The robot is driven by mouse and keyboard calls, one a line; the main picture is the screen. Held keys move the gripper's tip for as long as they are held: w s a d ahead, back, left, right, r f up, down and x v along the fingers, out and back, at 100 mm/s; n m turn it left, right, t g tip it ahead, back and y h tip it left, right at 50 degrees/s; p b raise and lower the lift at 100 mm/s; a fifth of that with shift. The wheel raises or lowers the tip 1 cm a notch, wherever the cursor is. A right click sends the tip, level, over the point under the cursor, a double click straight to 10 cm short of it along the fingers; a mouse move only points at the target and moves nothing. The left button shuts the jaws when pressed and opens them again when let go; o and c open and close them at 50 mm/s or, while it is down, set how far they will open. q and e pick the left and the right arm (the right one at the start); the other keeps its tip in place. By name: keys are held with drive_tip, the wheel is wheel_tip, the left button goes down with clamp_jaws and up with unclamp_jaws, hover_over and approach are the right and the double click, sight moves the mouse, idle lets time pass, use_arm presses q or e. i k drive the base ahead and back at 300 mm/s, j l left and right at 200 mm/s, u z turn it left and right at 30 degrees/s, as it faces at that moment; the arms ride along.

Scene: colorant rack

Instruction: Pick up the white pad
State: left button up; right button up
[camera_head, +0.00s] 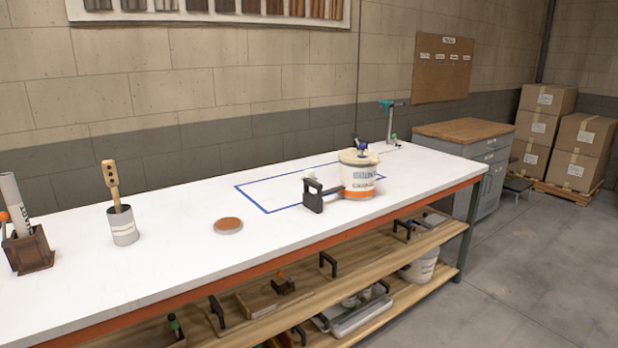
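I cannot clearly make out a white pad. A small pale piece (309,174) shows behind a dark block with a handle (313,197), but I cannot tell what it is. The block stands at the front edge of a blue-outlined rectangle (250,199) on the white tabletop (180,262). A white tub (359,176) with an orange band stands at the rectangle's right part and hides some of it. Neither of my grippers is in view.
A grey cup with a wooden tool (122,226) and a brown holder (28,250) stand at the left. A teal-topped stand (390,122) is at the far right end. Wooden shelves (430,243) below hold several items. The front middle of the tabletop is clear.

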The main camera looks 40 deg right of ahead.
sight(310, 173)
drive_tip(key=i+l, duration=0.1)
drive_tip(key=l, duration=0.4)
drive_tip(key=l+z, duration=0.1)
drive_tip(key=l, duration=0.4)
drive_tip(key=i+l, duration=0.15)
drive_tip(key=l, duration=0.35)
drive_tip(key=i+l+z, duration=0.1)
drive_tip(key=l, duration=0.4)
drive_tip(key=i+l, duration=0.1)
drive_tip(key=l, duration=0.4)
drive_tip(key=i+l+z, duration=0.1)
drive_tip(key=l, duration=0.4)
drive_tip(key=i+l, duration=0.15)
drive_tip(key=l, duration=0.3)
drive_tip(key=i+l+z, duration=0.1)
drive_tip(key=l, duration=0.4)
